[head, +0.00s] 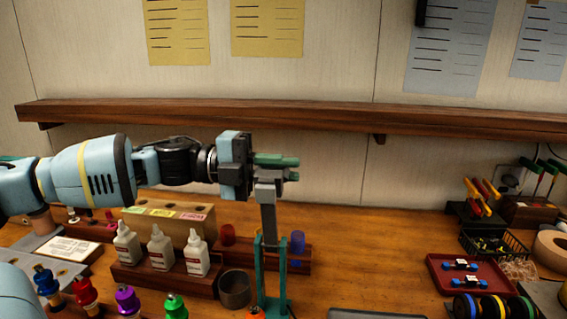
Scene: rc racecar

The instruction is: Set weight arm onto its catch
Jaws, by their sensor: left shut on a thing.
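The weight arm (268,215) is a grey bar with a thicker block at its upper end. It stands nearly upright, its lower end between the posts of a teal stand (262,285) on the bench. My left gripper (275,168) comes in from the left at the top of the bar and is shut on the weight arm's upper end. The fingers partly cover the grip. I cannot make out the catch clearly. My right gripper is not in view.
White bottles (160,250) in a wooden rack and a dark cup (235,289) stand left of the stand. A red tray (470,272) with small cars lies at the right. A wooden shelf (300,118) runs along the wall. Bare bench lies right of the stand.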

